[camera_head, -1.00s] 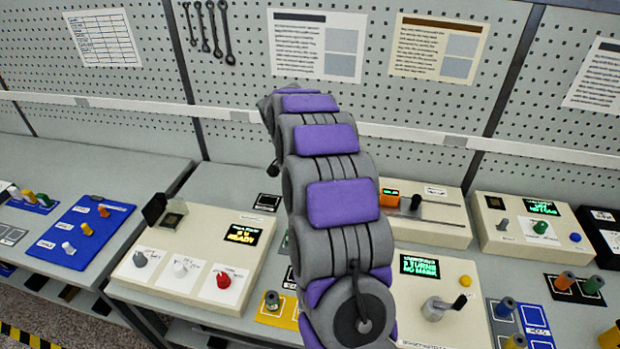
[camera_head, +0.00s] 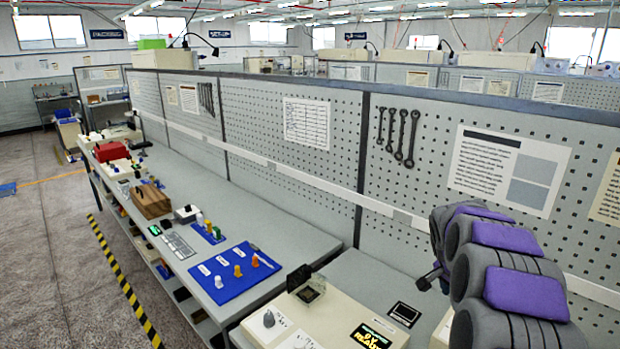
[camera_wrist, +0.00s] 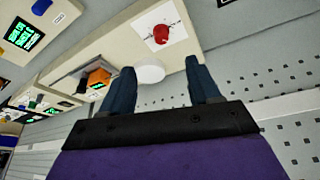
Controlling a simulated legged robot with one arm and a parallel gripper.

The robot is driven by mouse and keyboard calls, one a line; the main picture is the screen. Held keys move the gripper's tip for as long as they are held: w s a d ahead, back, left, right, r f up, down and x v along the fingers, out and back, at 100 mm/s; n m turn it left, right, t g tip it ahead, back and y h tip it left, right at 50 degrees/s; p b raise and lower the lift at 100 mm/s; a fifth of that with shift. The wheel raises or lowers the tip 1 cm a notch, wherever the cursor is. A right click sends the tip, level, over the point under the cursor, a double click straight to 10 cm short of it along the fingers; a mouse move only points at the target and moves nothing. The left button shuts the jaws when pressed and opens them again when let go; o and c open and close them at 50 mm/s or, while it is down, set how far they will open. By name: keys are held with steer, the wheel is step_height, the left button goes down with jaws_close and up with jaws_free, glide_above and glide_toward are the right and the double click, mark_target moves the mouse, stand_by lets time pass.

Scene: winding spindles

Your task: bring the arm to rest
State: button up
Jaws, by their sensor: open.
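My gripper (camera_wrist: 163,80) shows in the wrist view with its two dark blue fingers spread apart. Nothing is held between them. A white round piece (camera_wrist: 150,72) shows behind the gap, apart from the fingers as far as I can tell. In the head view my grey and purple arm is raised at the lower right, in front of the pegboard. A small dark part of it juts out on its left side, and whether this is the gripper is unclear.
A beige console (camera_head: 325,318) with a grey knob stands below left of my arm. A blue mat (camera_head: 234,272) with coloured pegs lies on the long bench. The pegboard (camera_head: 420,190) runs behind. In the wrist view a red knob (camera_wrist: 161,34) and an orange box (camera_wrist: 98,78) show.

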steer(key=s+a+r+n+g+y, duration=0.15)
steer(key=s+a+n, duration=0.25)
steer(key=s+a, duration=0.5)
steer(key=s+a+r+n+y, duration=0.1)
steer(key=s+a+r+n, duration=0.2)
steer(key=s+a, duration=0.55)
steer(key=s+a+f+n+g, duration=0.1)
steer(key=s+a+n, duration=0.2)
steer(key=s, duration=0.8)
steer(key=s+a+n+y, duration=0.1)
steer(key=s+a+n, duration=0.2)
steer(key=s+a, duration=0.4)
steer(key=s, duration=0.4)
steer(key=shift+a+f+n+g, duration=0.3)
steer(key=shift+a+f+g, duration=0.05)
steer(key=shift+a+f, duration=0.05)
steer(key=shift+y, duration=0.25)
steer(key=shift+c, duration=0.3)
